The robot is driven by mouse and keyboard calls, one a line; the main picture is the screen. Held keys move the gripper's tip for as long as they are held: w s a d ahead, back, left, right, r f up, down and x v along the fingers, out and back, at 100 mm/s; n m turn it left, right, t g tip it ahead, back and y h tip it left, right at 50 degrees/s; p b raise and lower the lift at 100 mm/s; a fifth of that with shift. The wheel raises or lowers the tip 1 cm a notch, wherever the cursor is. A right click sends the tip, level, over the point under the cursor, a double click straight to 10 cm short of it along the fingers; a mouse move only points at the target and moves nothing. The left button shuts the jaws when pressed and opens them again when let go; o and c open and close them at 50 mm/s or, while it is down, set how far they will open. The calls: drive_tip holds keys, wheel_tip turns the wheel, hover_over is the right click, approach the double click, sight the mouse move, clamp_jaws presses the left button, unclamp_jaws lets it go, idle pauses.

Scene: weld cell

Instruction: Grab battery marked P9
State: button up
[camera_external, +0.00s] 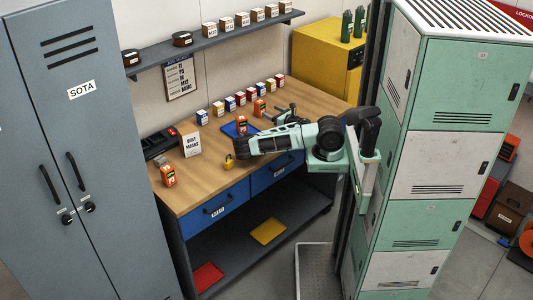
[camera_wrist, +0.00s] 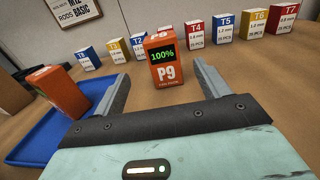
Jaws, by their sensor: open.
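The arm partly hides the bench front.
A third orange battery (camera_external: 168,176) stands at the bench's left end. A row of small labelled boxes (camera_wrist: 225,26) stands behind P9. A yellow padlock (camera_external: 229,161) lies near the front edge.

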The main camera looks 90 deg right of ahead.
sight(263, 107)
drive_tip(key=p+x, duration=0.1)
drive_tip(key=x, duration=0.3)
drive_tip(key=shift+r, duration=0.1)
drive_tip(key=shift+f+p+x, duration=0.2)
drive_tip(key=shift+p+x, duration=0.25)
drive_tip(key=shift+x, duration=1)
drive_tip(key=shift+f+p+x, duration=0.2)
drive_tip(key=shift+p+x, duration=0.25)
drive_tip(key=shift+x, duration=1)
drive_tip(key=shift+s+d, duration=0.15)
drive_tip(key=shift+d, duration=0.05)
drive_tip(key=c, duration=1.3)
